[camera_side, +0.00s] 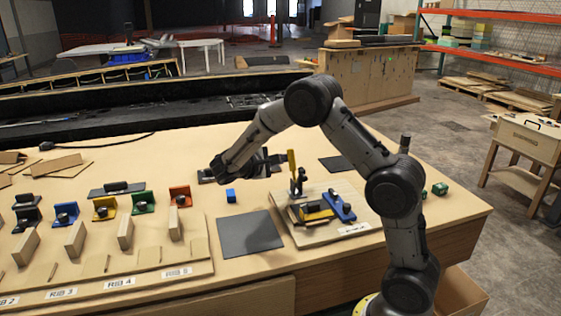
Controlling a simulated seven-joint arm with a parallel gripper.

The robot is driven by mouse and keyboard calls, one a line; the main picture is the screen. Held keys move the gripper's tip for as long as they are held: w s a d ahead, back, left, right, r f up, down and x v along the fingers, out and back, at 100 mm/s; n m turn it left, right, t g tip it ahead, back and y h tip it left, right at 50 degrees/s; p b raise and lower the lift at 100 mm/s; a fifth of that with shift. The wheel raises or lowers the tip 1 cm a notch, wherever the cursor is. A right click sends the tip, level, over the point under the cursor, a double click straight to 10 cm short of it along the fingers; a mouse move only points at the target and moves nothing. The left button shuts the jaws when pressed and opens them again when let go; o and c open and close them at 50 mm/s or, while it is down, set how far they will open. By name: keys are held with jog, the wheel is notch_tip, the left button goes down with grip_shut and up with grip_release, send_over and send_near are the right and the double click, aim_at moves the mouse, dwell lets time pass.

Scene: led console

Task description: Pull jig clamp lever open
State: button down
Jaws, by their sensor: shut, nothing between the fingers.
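The jig clamp lever (291,161) has a yellow handle that stands roughly upright above its dark clamp body (298,184). The clamp is on a light wooden jig board (352,213) near the table's right side. A yellow piece (315,212) and a blue piece (341,206) sit on the same board. My gripper (279,159) is shut and empty, pointing right, with its tips close to the left side of the yellow handle. I cannot tell whether they touch it. The small size hides fine detail of the fingers.
A dark grey mat (249,233) lies left of the jig board, with a small blue cube (230,196) behind it. A rack with several coloured brackets (143,202) fills the left. Green blocks (439,188) lie at right. Another dark plate (336,163) is behind the jig.

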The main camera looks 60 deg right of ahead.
jog(key=shift+s+a+r, duration=0.4)
jog(key=shift+s+a, duration=0.25)
jog(key=shift+s, duration=0.1)
jog(key=shift+a, duration=0.1)
dwell(0.3)
